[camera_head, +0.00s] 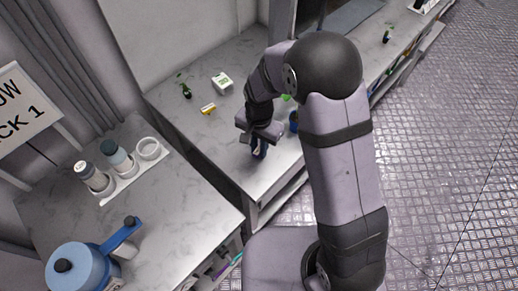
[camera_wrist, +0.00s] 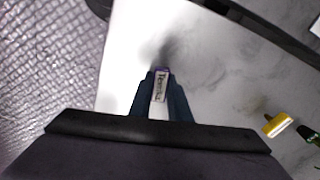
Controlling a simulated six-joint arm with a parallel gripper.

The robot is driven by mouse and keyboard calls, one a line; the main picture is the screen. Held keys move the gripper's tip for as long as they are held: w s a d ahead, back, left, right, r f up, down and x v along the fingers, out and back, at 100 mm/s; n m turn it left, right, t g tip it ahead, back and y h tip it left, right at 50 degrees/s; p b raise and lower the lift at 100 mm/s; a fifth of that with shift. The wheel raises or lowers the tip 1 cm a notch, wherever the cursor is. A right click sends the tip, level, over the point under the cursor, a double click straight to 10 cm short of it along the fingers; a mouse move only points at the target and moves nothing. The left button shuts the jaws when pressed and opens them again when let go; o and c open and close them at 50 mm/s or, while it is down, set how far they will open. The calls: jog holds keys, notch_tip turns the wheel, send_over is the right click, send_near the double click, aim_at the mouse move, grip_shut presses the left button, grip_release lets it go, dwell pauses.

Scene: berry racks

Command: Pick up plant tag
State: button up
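The plant tag (camera_wrist: 159,88) is a narrow white strip with dark lettering and a purple end. In the wrist view it sits between the two dark blue fingers of my gripper (camera_wrist: 160,98), which close on it from both sides. The lettering is too small to read surely. In the head view my gripper (camera_head: 259,151) points down over the front part of the marble counter (camera_head: 262,176). The tag cannot be made out there. A soft shadow lies on the counter ahead of the fingertips.
A yellow item (camera_head: 208,108), a small dark green item (camera_head: 186,91) and a white device (camera_head: 222,82) stand further back on the counter. A blue item (camera_head: 294,121) is right of my gripper. A blue watering can (camera_head: 82,268) and a white tray (camera_head: 133,177) are on the nearer counter.

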grip_shut()
jog(key=shift+r, duration=0.1)
